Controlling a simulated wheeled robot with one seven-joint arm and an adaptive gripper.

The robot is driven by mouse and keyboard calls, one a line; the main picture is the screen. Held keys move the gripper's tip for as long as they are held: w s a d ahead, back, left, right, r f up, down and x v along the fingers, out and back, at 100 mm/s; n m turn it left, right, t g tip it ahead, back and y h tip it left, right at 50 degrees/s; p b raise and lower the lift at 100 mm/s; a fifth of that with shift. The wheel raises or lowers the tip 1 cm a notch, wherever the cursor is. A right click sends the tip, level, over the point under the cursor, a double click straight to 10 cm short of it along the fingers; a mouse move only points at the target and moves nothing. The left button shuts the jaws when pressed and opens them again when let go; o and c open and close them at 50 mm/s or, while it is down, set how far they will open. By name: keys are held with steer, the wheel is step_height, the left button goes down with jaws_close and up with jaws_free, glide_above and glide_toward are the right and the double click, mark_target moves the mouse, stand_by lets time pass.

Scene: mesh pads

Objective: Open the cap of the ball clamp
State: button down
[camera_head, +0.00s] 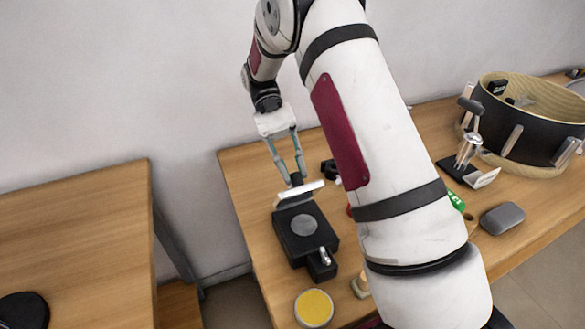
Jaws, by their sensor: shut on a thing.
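The ball clamp (318,250) looks like a black block with a round grey disc on top, sitting on the wooden table. A small silver and black latch part sticks out at its front right. The cap (300,196), a pale plate with a dark piece above it, stands raised at the clamp's back edge. My gripper (295,180) reaches down from above and behind the clamp. Its two fingers are shut on the dark part of the cap. The exact contact at the fingertips is too small to see clearly.
A round yellow-topped tin (314,308) stands in front of the clamp. Right of my arm are a grey case (502,218), a metal stand (468,150) and a large black and wood ring (535,125). Small black parts (330,170) lie behind the clamp. My arm hides the table's middle.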

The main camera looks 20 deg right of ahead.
steer(key=c, duration=1.5)
jaws_free()
steer(key=shift+o, duration=0.2)
steer(key=shift+s, duration=0.15)
